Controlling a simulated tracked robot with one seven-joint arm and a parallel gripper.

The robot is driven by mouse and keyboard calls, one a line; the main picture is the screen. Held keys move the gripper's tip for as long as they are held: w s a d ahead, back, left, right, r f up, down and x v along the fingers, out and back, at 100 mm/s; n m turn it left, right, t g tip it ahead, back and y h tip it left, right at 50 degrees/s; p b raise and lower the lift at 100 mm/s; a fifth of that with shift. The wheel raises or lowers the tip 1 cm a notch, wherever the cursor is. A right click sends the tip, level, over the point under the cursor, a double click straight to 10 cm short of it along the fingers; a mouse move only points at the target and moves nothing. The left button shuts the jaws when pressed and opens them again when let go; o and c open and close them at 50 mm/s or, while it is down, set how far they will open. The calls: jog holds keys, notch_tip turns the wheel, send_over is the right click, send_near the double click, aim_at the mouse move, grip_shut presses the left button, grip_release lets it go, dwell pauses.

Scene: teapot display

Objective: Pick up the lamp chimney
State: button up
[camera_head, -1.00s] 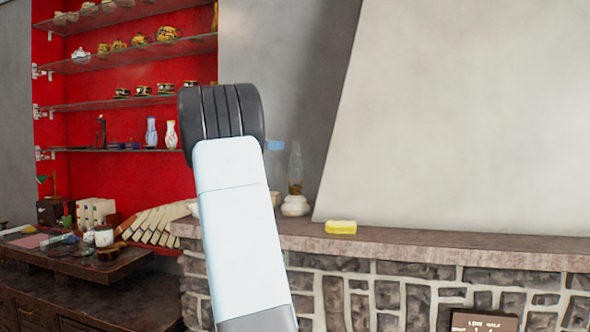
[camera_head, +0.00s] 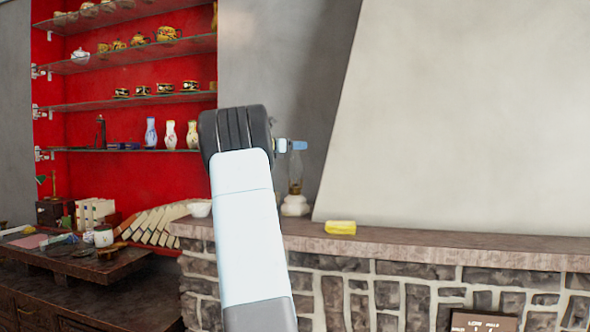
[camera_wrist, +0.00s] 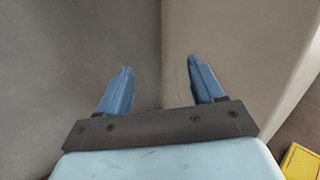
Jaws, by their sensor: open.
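The lamp chimney (camera_head: 296,170) is a clear, narrow glass tube standing upright on an oil lamp with a white base (camera_head: 295,206). The lamp stands on the stone mantel ledge, against the grey wall. My gripper (camera_wrist: 160,68) is open, with its two blue fingers apart in the wrist view. In the head view a blue finger (camera_head: 299,145) shows at the chimney's top end; I cannot tell whether it touches the glass. My arm hides most of the gripper there. In the wrist view I cannot clearly make out the chimney between the fingers.
A yellow block (camera_head: 340,227) lies on the ledge (camera_head: 430,244) to the right of the lamp, and shows at the lower right of the wrist view. Red-backed shelves (camera_head: 130,103) hold teapots and vases. The ledge's right side is clear.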

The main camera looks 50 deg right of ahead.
jog(key=shift+s+d, duration=0.1)
jog(key=shift+d, duration=1.2)
grip_shut()
